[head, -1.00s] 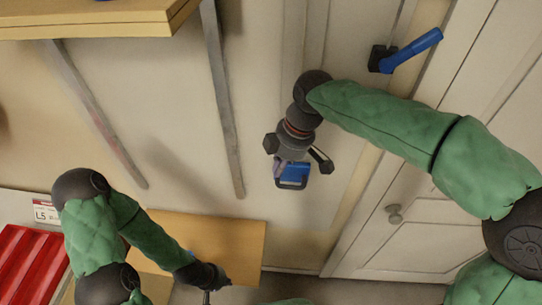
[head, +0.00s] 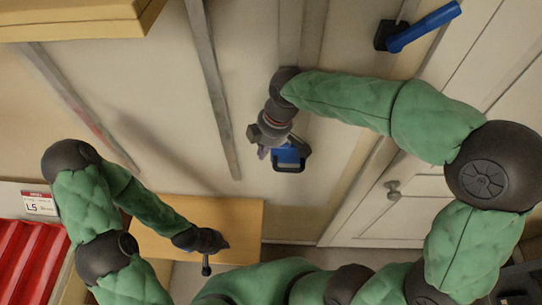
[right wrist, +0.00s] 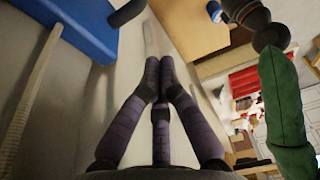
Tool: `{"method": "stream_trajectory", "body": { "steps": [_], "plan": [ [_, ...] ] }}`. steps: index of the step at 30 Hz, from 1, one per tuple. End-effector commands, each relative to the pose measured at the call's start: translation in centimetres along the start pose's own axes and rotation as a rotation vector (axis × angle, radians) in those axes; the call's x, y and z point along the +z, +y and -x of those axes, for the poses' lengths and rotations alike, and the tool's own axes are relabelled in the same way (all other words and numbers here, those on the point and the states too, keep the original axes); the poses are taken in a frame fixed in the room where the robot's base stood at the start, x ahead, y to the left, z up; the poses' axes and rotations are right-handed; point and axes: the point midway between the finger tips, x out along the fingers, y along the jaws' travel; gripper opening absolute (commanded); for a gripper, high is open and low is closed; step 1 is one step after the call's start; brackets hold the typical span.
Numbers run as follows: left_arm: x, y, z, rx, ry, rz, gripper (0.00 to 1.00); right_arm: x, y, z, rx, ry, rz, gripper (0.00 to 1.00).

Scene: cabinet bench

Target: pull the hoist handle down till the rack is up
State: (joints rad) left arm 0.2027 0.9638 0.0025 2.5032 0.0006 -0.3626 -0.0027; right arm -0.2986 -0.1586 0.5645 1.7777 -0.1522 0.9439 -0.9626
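A blue block with a dark loop handle (head: 287,155), seemingly the hoist handle, sits on a vertical rail in the wall. My right gripper (head: 263,152) is just left of and above it in the head view, partly covering it. In the right wrist view my right gripper (right wrist: 159,62) has its purple fingertips together with nothing seen between them. The blue block (right wrist: 75,25) shows at upper left there, apart from the fingertips. My left gripper (head: 207,268) hangs low over a wooden board; its fingers are too unclear to read. I cannot tell which wooden piece is the rack.
A wooden shelf (head: 75,22) is at upper left. A wooden board (head: 235,218) lies lower down, behind my left arm. A blue lever (head: 425,25) is on the wall at upper right. A cabinet door with a knob (head: 393,189) and a red ribbed bin (head: 30,255) flank the area.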

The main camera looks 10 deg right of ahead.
Motion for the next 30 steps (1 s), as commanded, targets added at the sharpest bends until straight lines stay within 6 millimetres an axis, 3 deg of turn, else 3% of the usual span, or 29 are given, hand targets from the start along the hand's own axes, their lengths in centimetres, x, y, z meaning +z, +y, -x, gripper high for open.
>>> {"method": "stream_trajectory", "body": {
  "steps": [9, 23, 30],
  "plan": [
    [0.0, 0.1, 0.2, 0.000, 0.000, 0.000, 0.00, 2.5, 0.0, -2.6, 0.000, 0.000, -0.001, 0.00],
    [0.0, 0.1, 0.2, 0.000, 0.000, 0.000, 0.00, 2.9, 0.0, -3.0, 0.001, 0.001, -0.001, 0.00],
    [0.0, -0.4, -1.1, 0.000, 0.000, 0.000, 0.00, 3.2, 0.0, -4.6, 0.001, 0.001, -0.001, 0.00]
  ]
}}
